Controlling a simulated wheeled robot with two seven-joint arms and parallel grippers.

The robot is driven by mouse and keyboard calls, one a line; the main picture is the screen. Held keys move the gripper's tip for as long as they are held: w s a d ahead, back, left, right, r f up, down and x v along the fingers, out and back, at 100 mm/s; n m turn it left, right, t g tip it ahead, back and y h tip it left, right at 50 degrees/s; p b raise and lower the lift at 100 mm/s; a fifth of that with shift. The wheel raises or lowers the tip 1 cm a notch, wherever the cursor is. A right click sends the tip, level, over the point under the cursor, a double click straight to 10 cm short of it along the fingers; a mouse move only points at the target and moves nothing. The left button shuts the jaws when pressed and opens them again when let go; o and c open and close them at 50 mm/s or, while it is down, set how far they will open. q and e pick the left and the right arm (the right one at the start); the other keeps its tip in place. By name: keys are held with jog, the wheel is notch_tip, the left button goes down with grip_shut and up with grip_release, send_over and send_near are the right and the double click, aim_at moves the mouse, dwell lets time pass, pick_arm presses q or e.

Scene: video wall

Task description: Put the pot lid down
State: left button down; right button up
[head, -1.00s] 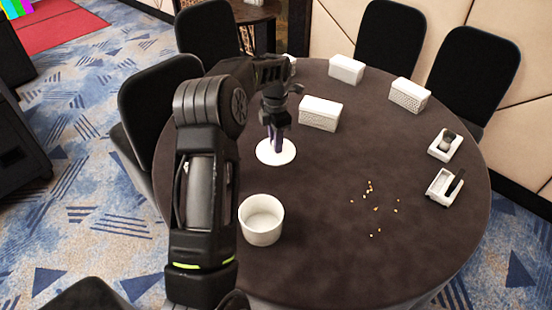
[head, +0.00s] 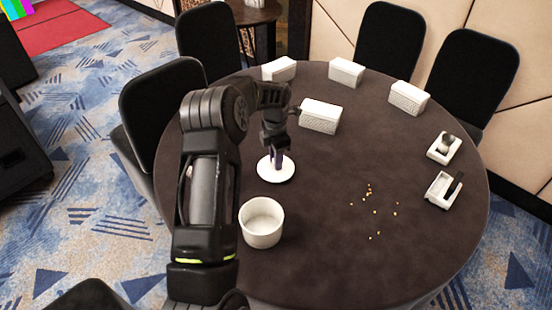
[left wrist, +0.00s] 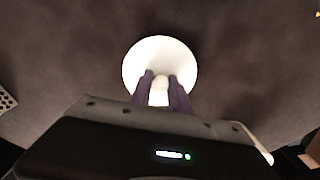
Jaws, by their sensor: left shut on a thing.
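The pot lid (head: 268,174) is a round white disc with a small knob, and it appears level at the table's surface behind the pot. I cannot tell whether it touches the table. My left gripper (head: 277,158) points down over it, shut on its knob. In the left wrist view the lid (left wrist: 160,52) shows beyond the fingers (left wrist: 161,90), which sit on either side of the pale knob. The white pot (head: 262,222) stands open and empty in front of the lid. My right gripper is not in view.
The round dark table (head: 330,250) holds several white boxes (head: 319,116) at the back, two small white trays (head: 444,148) at the right, and scattered crumbs (head: 370,192). The table between pot and crumbs is clear. Black chairs (head: 165,95) stand around it.

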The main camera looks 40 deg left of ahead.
pick_arm(q)
jog(key=shift+f, duration=0.15)
jog(key=c, duration=1.2)
grip_release()
jog(key=shift+c, duration=0.2)
notch_tip(320, 180, up, 12)
jog(key=b, duration=0.1)
